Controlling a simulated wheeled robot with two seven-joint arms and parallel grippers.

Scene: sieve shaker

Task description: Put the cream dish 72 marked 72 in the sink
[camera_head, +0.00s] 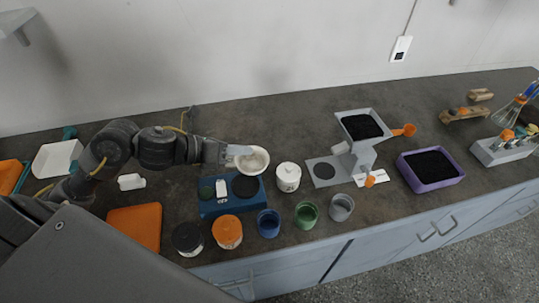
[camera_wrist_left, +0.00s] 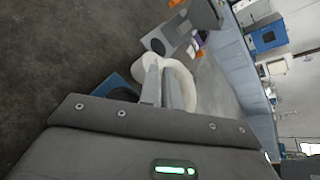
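The cream dish (camera_head: 256,162) is a round, shallow, pale bowl held tilted above the blue balance-like box (camera_head: 212,208). My left gripper (camera_head: 238,151) comes in from the left and is shut on the dish's rim. In the left wrist view the two fingers (camera_wrist_left: 164,84) are close together with the cream dish (camera_wrist_left: 184,92) at their tips, partly hidden behind them. I cannot read a 72 on the dish in either view. I cannot make out a sink in these frames. My right gripper is not in view.
Blue (camera_head: 268,223), green (camera_head: 306,215) and grey (camera_head: 341,207) cups stand along the front. A grey hopper stand (camera_head: 360,160) and purple tray (camera_head: 430,185) are further right. The counter behind the dish is clear.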

